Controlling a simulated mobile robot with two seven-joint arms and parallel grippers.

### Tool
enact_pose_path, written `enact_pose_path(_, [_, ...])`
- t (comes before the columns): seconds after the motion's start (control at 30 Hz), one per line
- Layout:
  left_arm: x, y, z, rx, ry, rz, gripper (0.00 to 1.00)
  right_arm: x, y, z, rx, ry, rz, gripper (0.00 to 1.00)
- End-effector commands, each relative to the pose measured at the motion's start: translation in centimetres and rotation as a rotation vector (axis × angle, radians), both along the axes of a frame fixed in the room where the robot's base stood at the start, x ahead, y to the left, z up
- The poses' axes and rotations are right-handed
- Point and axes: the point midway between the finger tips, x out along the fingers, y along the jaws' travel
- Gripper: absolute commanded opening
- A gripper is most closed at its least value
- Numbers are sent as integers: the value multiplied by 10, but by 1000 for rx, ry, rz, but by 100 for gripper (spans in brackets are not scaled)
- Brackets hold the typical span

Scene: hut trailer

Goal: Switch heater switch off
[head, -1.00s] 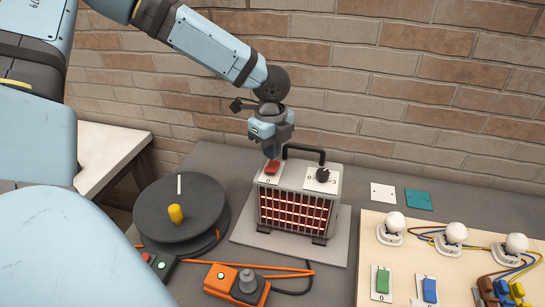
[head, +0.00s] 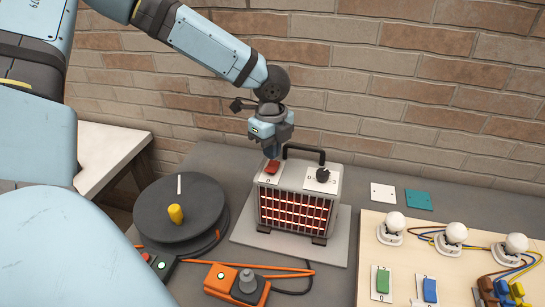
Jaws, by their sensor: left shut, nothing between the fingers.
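The heater (head: 297,208) is a small grey box with a glowing red-orange grille, standing on a light plate on the dark table. A red rocker switch (head: 272,167) sits on a light panel on its top left. A black knob (head: 323,174) is on its top right, with a black handle (head: 304,150) behind. My left gripper (head: 272,154) points down just above the red switch, its fingers shut and empty. The fingertips are close to the switch's far side; I cannot tell whether they touch it. My right gripper is not in view.
A dark round reel (head: 181,224) with a yellow knob stands left of the heater. An orange block (head: 237,283) with a cable lies in front. A board (head: 405,257) with white bulbs and coloured switches is at the right. A brick wall stands behind.

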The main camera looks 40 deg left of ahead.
Motion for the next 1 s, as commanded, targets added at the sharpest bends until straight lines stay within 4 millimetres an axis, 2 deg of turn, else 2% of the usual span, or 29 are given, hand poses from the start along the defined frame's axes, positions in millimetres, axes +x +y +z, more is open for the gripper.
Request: enact_pose_path(1.0, [0, 0, -15, 0, 0, 0, 0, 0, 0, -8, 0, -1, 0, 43])
